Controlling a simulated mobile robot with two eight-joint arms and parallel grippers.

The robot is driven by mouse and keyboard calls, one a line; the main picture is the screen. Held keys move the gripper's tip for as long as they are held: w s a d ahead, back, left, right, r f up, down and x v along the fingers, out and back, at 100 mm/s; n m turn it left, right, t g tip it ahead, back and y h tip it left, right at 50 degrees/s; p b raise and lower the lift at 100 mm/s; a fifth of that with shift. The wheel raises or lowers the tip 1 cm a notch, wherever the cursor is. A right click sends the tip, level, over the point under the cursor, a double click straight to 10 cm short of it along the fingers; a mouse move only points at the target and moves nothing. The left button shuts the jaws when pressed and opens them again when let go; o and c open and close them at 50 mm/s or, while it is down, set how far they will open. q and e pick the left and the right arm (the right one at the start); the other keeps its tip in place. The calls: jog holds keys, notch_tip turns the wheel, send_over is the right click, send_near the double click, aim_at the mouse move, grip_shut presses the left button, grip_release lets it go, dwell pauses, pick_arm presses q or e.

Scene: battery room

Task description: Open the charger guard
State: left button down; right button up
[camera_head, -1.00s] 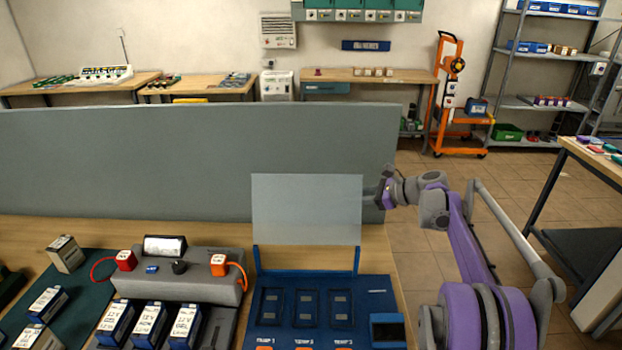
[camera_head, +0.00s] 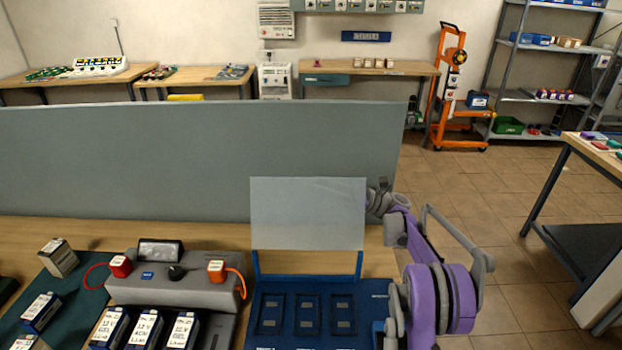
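The charger guard (camera_head: 308,215) is a pale translucent panel that stands upright at the back of the blue charger (camera_head: 268,300). Three empty rectangular bays show in the charger's top, uncovered. My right gripper (camera_head: 376,198) is just beyond the guard's right edge, at about mid height. Its fingers are small and partly hidden, so I cannot tell whether they are open or whether they touch the panel. My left gripper is not in view.
A grey tester (camera_head: 170,285) with red and orange clips stands left of the charger, with several labelled batteries (camera_head: 145,328) in front of it. A tall grey partition (camera_head: 120,160) runs along the table's back. Bare wood shows between the partition and charger.

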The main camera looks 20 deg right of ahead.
aim_at(311, 181)
jog(key=shift+x, duration=1.6)
jog(key=shift+c, duration=0.2)
grip_shut()
jog(key=shift+s, duration=0.1)
